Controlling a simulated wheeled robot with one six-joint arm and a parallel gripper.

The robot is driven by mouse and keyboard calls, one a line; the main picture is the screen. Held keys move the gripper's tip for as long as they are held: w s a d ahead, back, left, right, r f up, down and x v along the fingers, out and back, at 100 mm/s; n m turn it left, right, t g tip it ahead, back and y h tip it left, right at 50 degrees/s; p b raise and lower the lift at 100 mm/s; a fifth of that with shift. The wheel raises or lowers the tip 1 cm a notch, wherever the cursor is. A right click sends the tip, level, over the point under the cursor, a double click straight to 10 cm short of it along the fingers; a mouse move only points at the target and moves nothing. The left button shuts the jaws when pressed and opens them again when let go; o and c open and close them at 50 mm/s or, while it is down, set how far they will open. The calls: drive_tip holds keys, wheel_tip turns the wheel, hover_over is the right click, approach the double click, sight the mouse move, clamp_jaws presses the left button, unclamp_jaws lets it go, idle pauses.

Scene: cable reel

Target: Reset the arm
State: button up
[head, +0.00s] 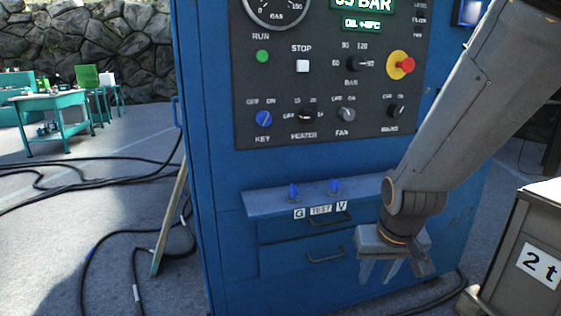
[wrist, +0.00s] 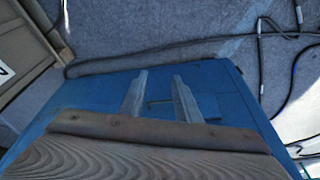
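My arm (head: 470,110) comes down from the upper right in the head view, in front of the blue cabinet (head: 225,220). My gripper (head: 385,270) points downward near the cabinet's lower right, beside the drawer handles. In the wrist view, the two fingers of my gripper (wrist: 160,97) stand apart with nothing between them. The cabinet's blue surface (wrist: 95,95) lies behind the fingers there.
The cabinet carries a dark control panel (head: 320,90) with knobs, a green button and a red stop button. A small ledge (head: 265,203) holds two blue valves. A box marked "2 t" (head: 520,235) stands at right. Black cables (head: 85,180) lie on the floor at left.

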drive_tip(key=s+a+r+n+g+p, duration=0.1)
drive_tip(key=s+a+r+n+g, duration=0.1)
drive_tip(key=s+a+r, duration=0.4)
drive_tip(key=s+a+r+n+g, duration=0.15)
drive_tip(key=s+a, duration=0.25)
drive_tip(key=s, duration=0.4)
drive_tip(key=d+r+m+p, duration=0.3)
drive_tip(key=d+r+p, duration=0.4)
drive_tip(key=p, duration=0.8)
drive_tip(key=shift+d+r+p, duration=0.3)
drive_tip(key=shift+d+r, duration=0.1)
drive_tip(key=shift+d, duration=0.4)
